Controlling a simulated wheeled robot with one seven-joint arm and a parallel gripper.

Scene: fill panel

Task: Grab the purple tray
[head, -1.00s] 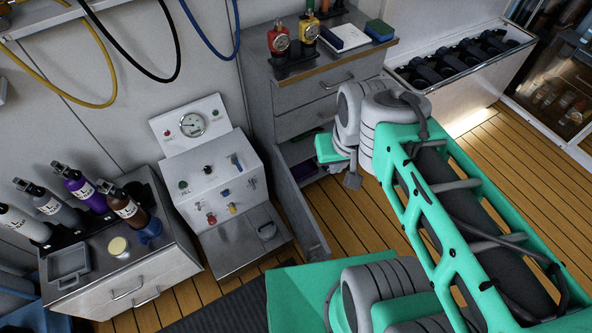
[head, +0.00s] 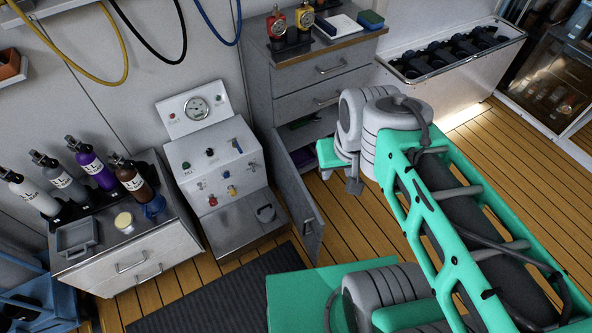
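A dark purple patch (head: 311,158), perhaps the purple tray, shows inside the open lower compartment of the grey cabinet (head: 290,105) at the back. It is mostly hidden by shadow, and its shape cannot be made out. The cabinet door (head: 300,205) stands open toward me. My teal and grey arm reaches from the lower right to just right of the compartment. My gripper (head: 354,186) is at its end, outside the cabinet and apart from the purple patch. Whether its fingers are open or shut cannot be seen.
The fill panel (head: 212,160) with gauge and knobs stands left of the open door. A bench (head: 150,255) with several bottles is farther left. A blue crate (head: 40,300) is at lower left. A dark mat (head: 215,298) lies on clear wooden floor.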

